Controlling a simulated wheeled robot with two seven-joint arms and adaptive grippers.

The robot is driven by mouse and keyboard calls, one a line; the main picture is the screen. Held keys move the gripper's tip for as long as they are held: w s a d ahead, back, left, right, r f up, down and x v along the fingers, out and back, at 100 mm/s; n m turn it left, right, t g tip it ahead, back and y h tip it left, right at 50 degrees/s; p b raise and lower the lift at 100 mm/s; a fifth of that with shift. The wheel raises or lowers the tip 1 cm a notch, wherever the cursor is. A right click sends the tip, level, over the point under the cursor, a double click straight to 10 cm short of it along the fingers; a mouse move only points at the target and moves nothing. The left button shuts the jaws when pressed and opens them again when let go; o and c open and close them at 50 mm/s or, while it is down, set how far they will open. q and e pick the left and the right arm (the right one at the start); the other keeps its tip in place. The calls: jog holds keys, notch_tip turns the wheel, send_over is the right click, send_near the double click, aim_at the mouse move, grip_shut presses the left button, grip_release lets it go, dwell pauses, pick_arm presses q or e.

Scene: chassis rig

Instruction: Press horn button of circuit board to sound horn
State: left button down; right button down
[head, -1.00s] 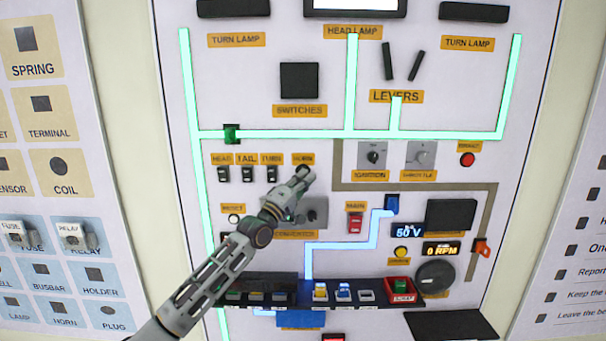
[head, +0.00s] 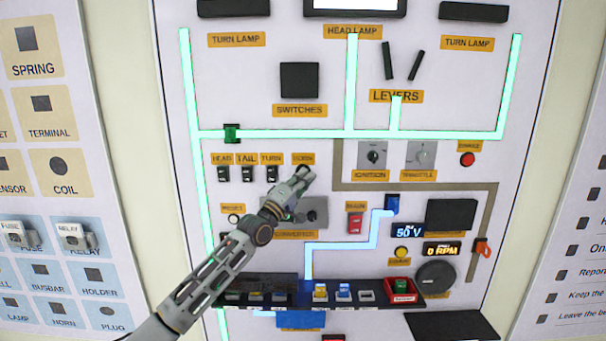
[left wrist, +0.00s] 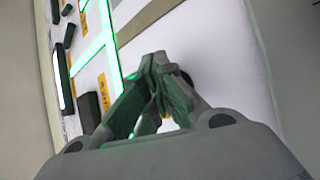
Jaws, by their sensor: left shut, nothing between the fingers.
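The circuit board (head: 270,60) stands upright in front of me, with glowing green and blue lines. The horn label (head: 303,158) is the rightmost of a row of small labels. The horn button beneath it is largely hidden by my left gripper (head: 304,173). The gripper is shut and empty, with its tip just below the label. I cannot tell whether the tip touches the button. In the left wrist view the shut fingers (left wrist: 160,88) point at the board, and a dark round part shows just beyond them. My right gripper is not in view.
The head (head: 222,174), tail (head: 247,174) and turn (head: 272,174) switches sit left of the gripper. The ignition knob (head: 373,157) is to the right. A dark tray (head: 262,284) juts out below, under my left arm. Labelled panels flank the board.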

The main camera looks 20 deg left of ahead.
pick_arm(q)
jog(key=shift+s, duration=0.1)
dwell(0.3)
jog(key=shift+s+d+p, duration=0.2)
jog(key=shift+s+p, duration=0.45)
jog(key=shift+p, duration=0.05)
jog(key=shift+s, duration=0.1)
jog(key=s+p, duration=0.1)
jog(key=s, duration=0.1)
jog(key=s+d+p, duration=0.1)
jog(key=s+p, duration=0.1)
jog(key=shift+s+d+p, duration=0.2)
jog(key=shift+s+p, duration=0.1)
jog(key=shift+s, duration=0.05)
dwell(0.4)
dwell(0.5)
